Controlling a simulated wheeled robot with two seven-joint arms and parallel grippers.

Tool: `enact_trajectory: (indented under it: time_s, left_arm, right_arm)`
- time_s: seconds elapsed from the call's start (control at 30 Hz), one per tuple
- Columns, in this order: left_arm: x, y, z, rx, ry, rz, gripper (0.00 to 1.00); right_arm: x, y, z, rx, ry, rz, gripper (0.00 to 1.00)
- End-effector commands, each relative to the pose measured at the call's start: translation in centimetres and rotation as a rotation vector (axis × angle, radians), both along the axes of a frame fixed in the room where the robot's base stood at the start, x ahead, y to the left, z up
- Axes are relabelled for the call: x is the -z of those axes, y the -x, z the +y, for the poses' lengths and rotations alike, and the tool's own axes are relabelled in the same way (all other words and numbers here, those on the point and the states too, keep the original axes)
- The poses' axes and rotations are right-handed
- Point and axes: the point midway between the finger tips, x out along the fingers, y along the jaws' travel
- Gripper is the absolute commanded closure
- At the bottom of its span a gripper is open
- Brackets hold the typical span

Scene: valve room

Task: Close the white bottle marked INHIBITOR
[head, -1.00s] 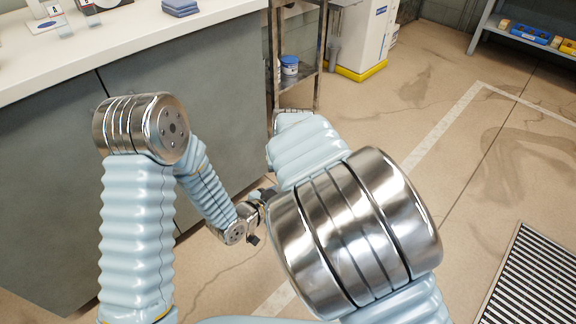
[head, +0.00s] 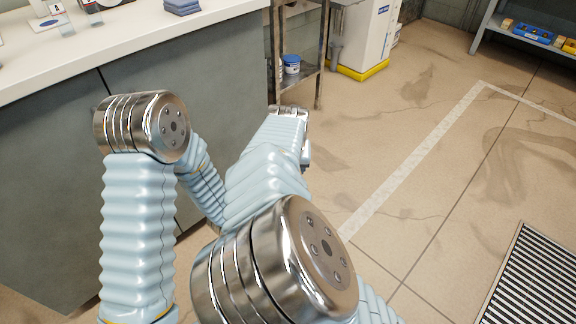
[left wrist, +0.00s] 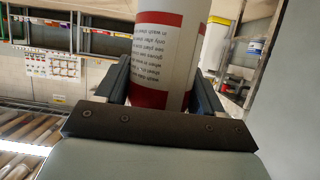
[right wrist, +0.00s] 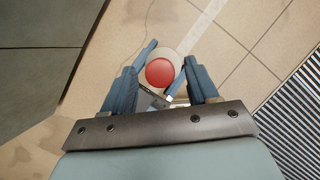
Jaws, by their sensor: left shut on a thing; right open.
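The word INHIBITOR is not readable in this view. In the right wrist view I look down on a round red cap (right wrist: 160,72) with a pale rim behind it. My right gripper (right wrist: 166,80) is open, with its fingers either side of the cap in the picture. I cannot tell whether the cap is screwed down. In the head view my arms hide both grippers and the bottle.
A grey counter (head: 60,165) with a white top runs along the left. A metal shelf rack (head: 297,85) holds a white and blue tub (head: 291,65). A white cabinet (head: 365,40) stands behind. A floor grate (head: 535,280) lies at right; the floor between is clear.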

Motion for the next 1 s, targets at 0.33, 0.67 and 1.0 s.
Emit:
enact_trajectory:
  time_s: [0.33,0.67,1.0]
  left_arm:
    - [0.0,0.0,0.0,0.001,0.0,0.0,1.0]
    - [0.0,0.0,0.0,0.001,0.0,0.0,1.0]
    - [0.0,0.0,0.0,0.001,0.0,0.0,1.0]
  right_arm:
    - [-4.0,0.0,0.1,-0.002,0.001,-0.003,0.41]
    - [-4.4,0.0,0.0,-0.001,0.0,-0.002,0.45]
    - [-3.1,-0.7,1.2,-0.47,0.111,0.04,0.45]
